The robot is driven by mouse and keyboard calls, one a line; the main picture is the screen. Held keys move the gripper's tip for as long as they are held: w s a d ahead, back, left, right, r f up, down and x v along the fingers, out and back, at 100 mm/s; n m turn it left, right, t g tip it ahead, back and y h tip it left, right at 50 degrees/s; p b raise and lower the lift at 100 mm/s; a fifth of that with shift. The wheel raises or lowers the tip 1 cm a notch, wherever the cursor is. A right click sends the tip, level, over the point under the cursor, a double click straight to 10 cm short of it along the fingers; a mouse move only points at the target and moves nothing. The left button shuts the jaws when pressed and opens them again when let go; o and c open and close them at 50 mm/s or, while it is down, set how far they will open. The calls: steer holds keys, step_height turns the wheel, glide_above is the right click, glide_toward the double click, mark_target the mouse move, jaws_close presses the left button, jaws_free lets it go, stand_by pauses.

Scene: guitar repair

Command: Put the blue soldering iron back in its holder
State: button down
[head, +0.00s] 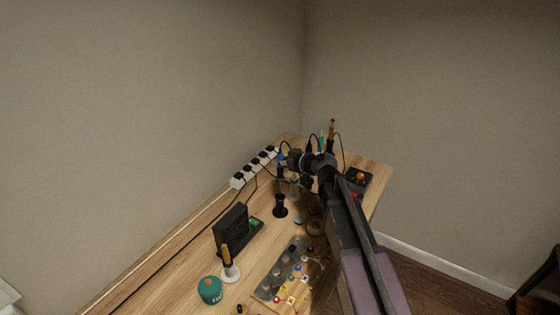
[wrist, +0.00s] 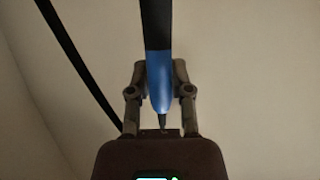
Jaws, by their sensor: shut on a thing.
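My gripper (head: 289,161) is shut on the blue soldering iron (head: 281,158) above the back part of the bench. In the wrist view the iron (wrist: 158,75) stands lengthwise between the two fingers (wrist: 160,68), with a blue grip and a black part above it. In the head view the iron looks roughly upright. A black holder (head: 280,207) with a round base stands on the bench, below the iron in the picture. The iron is apart from this holder. My arm hides part of the bench to the right.
A white power strip (head: 254,167) with plugs and cables lies along the wall. A black station (head: 231,231), a white stand with an orange-handled tool (head: 229,266) and a teal tin (head: 209,290) are nearer. A grey tray (head: 283,268) holds small parts.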

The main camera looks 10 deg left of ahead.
mark_target(280, 178)
steer(key=shift+f+b, duration=1.95)
steer(key=shift+f, duration=0.15)
steer(key=shift+f+b, duration=1.3)
steer(key=shift+b, duration=0.1)
steer(key=shift+f, duration=0.2)
steer(key=shift+f+b, duration=0.6)
steer(key=shift+b, duration=0.2)
steer(key=shift+c, duration=2.3)
jaws_free()
